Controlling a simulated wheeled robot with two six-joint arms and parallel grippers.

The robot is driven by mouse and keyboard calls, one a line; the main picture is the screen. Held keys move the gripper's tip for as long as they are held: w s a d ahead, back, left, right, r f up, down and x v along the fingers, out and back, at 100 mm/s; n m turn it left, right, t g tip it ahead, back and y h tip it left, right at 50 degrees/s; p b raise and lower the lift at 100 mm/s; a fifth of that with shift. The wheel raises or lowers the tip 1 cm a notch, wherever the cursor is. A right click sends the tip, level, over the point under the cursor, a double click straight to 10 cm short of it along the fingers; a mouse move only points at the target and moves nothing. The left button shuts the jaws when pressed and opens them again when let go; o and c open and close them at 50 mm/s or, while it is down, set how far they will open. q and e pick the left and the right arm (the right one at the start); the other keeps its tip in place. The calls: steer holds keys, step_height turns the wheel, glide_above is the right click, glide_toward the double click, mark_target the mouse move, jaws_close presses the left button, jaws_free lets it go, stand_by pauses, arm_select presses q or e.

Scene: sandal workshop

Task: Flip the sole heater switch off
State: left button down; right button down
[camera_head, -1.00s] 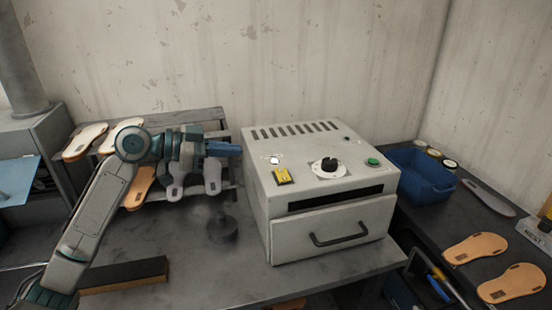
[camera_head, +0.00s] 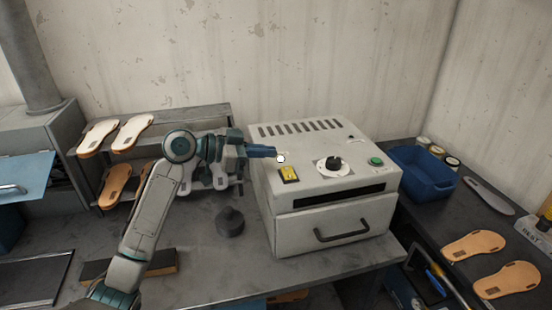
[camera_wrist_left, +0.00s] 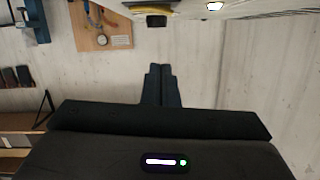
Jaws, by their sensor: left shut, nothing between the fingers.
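The sole heater (camera_head: 330,222) is a pale grey box on the bench, with a slotted top, a front slot and a drawer handle. A small switch with a bright white tip (camera_head: 281,159) stands at the top's left side, behind a yellow label (camera_head: 289,174). My left gripper (camera_head: 274,152) is shut and empty, its blue fingertips right beside the white tip. I cannot tell whether they touch. In the left wrist view the shut fingers (camera_wrist_left: 162,84) point toward the heater's edge, with a bright white spot at the top right. My right gripper is not in view.
The heater's top also carries a black knob (camera_head: 333,164) and a green button (camera_head: 375,161). A dark round weight (camera_head: 230,221) stands left of the heater. A rack (camera_head: 160,117) with soles is behind my left arm. A blue bin (camera_head: 422,178) stands to the right.

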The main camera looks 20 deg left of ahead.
mark_target(276, 175)
arm_select(q)
steer(key=p+x, duration=0.1)
steer(key=x, duration=0.1)
steer(key=shift+w+d+r, duration=0.1)
steer(key=shift+w+d, duration=0.05)
steer(key=shift+d, duration=0.2)
steer(key=f+p, duration=0.2)
steer(key=f, duration=0.1)
steer(key=shift+w+f, duration=0.15)
steer(key=shift+w, duration=0.15)
steer(key=shift+a+f, duration=0.1)
steer(key=shift+f, duration=0.5)
